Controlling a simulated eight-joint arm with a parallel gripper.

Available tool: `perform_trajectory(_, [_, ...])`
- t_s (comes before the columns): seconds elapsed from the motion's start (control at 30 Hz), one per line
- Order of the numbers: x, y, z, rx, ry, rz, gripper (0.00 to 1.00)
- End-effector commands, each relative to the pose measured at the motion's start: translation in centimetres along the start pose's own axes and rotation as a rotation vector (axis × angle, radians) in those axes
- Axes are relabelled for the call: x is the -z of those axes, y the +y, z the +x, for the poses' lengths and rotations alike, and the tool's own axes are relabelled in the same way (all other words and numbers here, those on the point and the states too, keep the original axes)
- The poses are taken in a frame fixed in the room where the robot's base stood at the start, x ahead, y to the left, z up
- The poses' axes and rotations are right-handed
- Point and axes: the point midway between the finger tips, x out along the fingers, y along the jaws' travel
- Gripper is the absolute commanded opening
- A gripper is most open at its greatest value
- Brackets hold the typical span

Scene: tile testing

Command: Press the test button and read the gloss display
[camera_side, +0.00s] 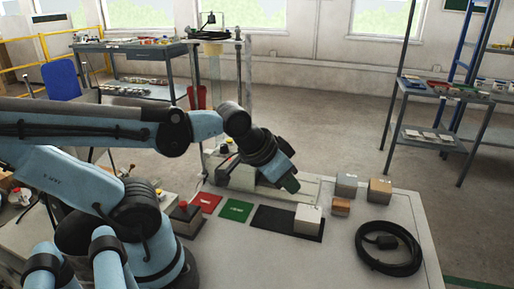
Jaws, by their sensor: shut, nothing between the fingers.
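A dark box with a red button (184,206) stands at the left of the table, close to my arm's base. A light grey block (308,219) sits on the right end of a black mat (272,218); I cannot tell whether it is the gloss meter. No readable display shows. My gripper (289,184) hangs tilted down to the right above the table, behind the black mat in the picture. It is shut and empty, and apart from the red button. Its fingers are small and dark here.
A red tile (206,202) and a green tile (236,210) lie between the button box and the mat. Several small boxes (347,186) stand at the back right. A coiled black cable (388,262) lies at the front right. An upright frame (243,95) rises behind.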

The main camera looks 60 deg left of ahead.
Motion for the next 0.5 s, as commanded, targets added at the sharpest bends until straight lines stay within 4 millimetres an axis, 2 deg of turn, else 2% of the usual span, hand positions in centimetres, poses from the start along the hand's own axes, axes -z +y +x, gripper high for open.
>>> perform_trajectory(0.3, [0.2,-0.4,0.0,0.013,-0.001,-0.006,0.00])
perform_trajectory(0.37, [0.6,-1.2,-0.1,0.037,-0.004,-0.015,0.00])
perform_trajectory(0.47, [1.6,-3.6,-0.2,0.107,-0.013,-0.043,0.00])
perform_trajectory(0.5, [2.2,-5.0,-0.3,0.147,-0.019,-0.058,0.00])
